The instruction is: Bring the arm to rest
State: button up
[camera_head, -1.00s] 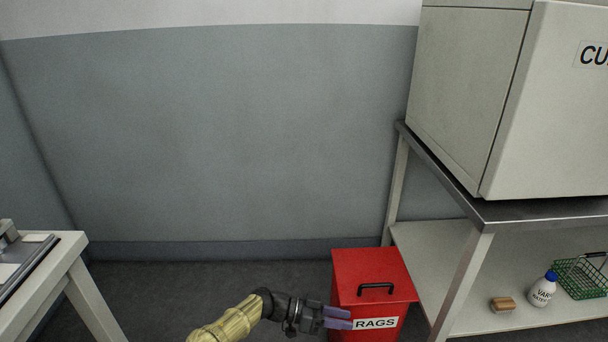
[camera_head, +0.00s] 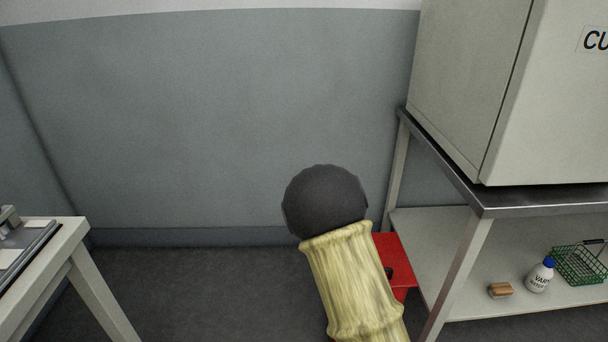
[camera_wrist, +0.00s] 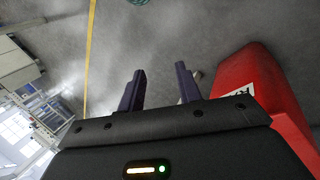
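My gripper (camera_wrist: 160,72) shows in the wrist view with its two dark fingers spread apart. Only grey floor shows between them, so it is open and empty. In the head view the gripper itself is hidden; my arm, with its yellowish sleeve and dark round joint, is raised in the lower middle. The arm stands in front of the red rag bin (camera_head: 398,256). In the wrist view the bin (camera_wrist: 250,78) is to the right of the fingers, and I see no contact.
A steel-topped bench (camera_head: 482,197) at the right bears a large grey cabinet (camera_head: 465,85). Its lower shelf holds a sponge-like block (camera_head: 500,291), a white bottle (camera_head: 540,276) and a green wire basket (camera_head: 582,264). A white table (camera_head: 76,236) stands at left. Floor between is clear.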

jog(key=s+a+r+n+t+y, duration=0.1)
jog(key=s+r+n+t+y, duration=0.1)
jog(key=s+r+n+t, duration=0.3)
jog(key=s+r+n+t+y, duration=0.1)
jog(key=r+n+y, duration=0.15)
jog(key=r, duration=0.45)
notch_tip(320, 180, up, 36)
jog(key=p, duration=3.5)
jog(key=shift+w+f, duration=0.2)
jog(key=shift+h, duration=0.25)
